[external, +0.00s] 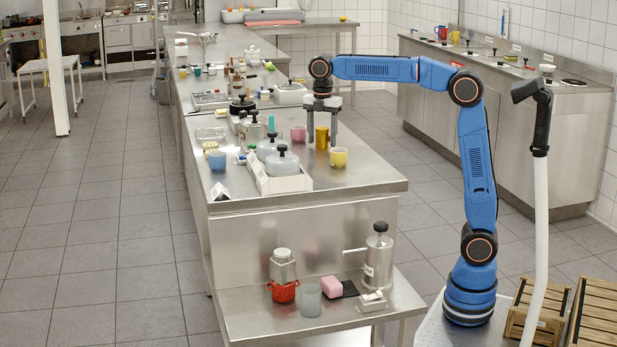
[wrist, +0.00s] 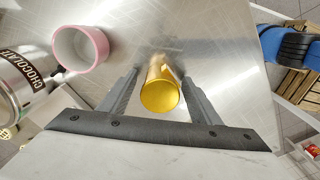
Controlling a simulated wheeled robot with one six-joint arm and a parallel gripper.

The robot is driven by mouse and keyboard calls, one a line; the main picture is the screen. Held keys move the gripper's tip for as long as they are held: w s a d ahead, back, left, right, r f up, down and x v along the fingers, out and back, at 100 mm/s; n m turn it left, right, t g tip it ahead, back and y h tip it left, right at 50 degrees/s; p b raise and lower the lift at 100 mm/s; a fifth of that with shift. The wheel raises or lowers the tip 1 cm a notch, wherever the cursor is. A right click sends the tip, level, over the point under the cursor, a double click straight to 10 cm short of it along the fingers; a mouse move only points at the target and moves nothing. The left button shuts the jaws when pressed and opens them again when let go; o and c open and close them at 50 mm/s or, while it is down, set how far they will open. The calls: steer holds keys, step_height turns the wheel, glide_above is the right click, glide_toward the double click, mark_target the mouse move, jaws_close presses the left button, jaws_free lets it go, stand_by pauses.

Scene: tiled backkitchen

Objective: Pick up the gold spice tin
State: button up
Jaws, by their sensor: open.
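The gold spice tin (external: 322,138) stands upright on the steel counter (external: 375,178), and its round gold top shows in the wrist view (wrist: 160,97). My gripper (external: 322,143) points straight down over the counter with a finger on each side of the tin. In the wrist view my gripper (wrist: 160,88) is open, and the tin sits between the two fingers with a gap on both sides.
A pink cup (external: 298,134) stands left of the tin, also seen in the wrist view (wrist: 80,48). A chocolate canister (wrist: 22,82) is at the wrist view's left edge. The counter's front right is clear.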

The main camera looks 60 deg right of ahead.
steer(key=c, duration=1.1)
steer(key=shift+c, duration=0.3)
steer(key=shift+r, duration=0.1)
